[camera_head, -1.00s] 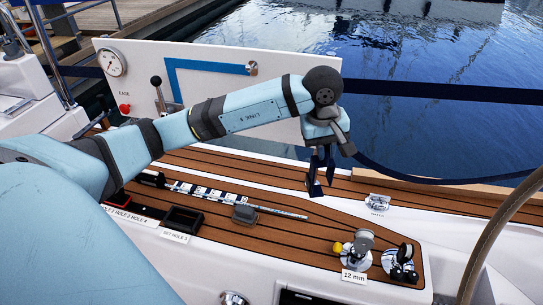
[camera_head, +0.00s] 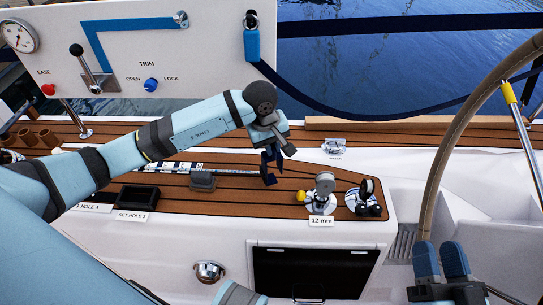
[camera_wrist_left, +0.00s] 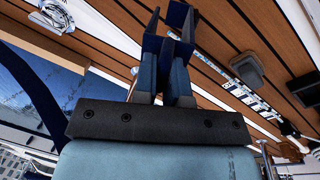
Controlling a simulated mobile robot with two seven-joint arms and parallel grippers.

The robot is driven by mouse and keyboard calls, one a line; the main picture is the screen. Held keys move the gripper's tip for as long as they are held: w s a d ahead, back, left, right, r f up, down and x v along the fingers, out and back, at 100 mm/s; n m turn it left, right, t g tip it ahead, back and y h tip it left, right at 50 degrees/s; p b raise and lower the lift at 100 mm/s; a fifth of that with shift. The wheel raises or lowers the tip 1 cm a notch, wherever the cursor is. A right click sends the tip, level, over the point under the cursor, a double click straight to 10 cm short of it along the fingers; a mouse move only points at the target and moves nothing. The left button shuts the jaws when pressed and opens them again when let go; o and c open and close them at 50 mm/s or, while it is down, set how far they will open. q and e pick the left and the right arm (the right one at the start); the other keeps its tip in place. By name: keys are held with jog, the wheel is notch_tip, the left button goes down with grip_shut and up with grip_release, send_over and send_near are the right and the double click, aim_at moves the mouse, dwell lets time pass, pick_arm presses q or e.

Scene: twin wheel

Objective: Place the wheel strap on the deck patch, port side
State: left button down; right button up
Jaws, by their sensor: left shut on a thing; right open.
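My left gripper (camera_head: 271,158) is shut on a small dark blue piece (camera_head: 268,180), which looks like the wheel strap. It is held over the teak deck (camera_head: 235,199), by the end of the ruler strip; I cannot tell whether it touches. In the left wrist view the dark blue piece (camera_wrist_left: 180,17) shows at the fingertips of the gripper (camera_wrist_left: 174,60), partly hidden by them. My right gripper (camera_head: 440,258) is open at the lower right, near the steering wheel rim (camera_head: 437,185). I cannot make out a marked deck patch.
Two metal fittings (camera_head: 323,190) (camera_head: 365,197) stand right of the left gripper, with a "12 mm" label (camera_head: 320,221). A black tray (camera_head: 138,198) lies left. A white panel (camera_head: 150,50) stands behind.

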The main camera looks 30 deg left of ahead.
pick_arm(q)
jog(key=shift+f+b, duration=0.4)
jog(key=shift+f, duration=1.45)
pick_arm(e)
jog(key=shift+a+f+g, duration=0.15)
jog(key=shift+f+g, duration=0.15)
jog(key=shift+f, duration=0.4)
pick_arm(q)
jog(key=shift+f, duration=0.15)
jog(key=c, duration=1.2)
grip_release()
pick_arm(e)
jog(key=shift+w+f, duration=0.1)
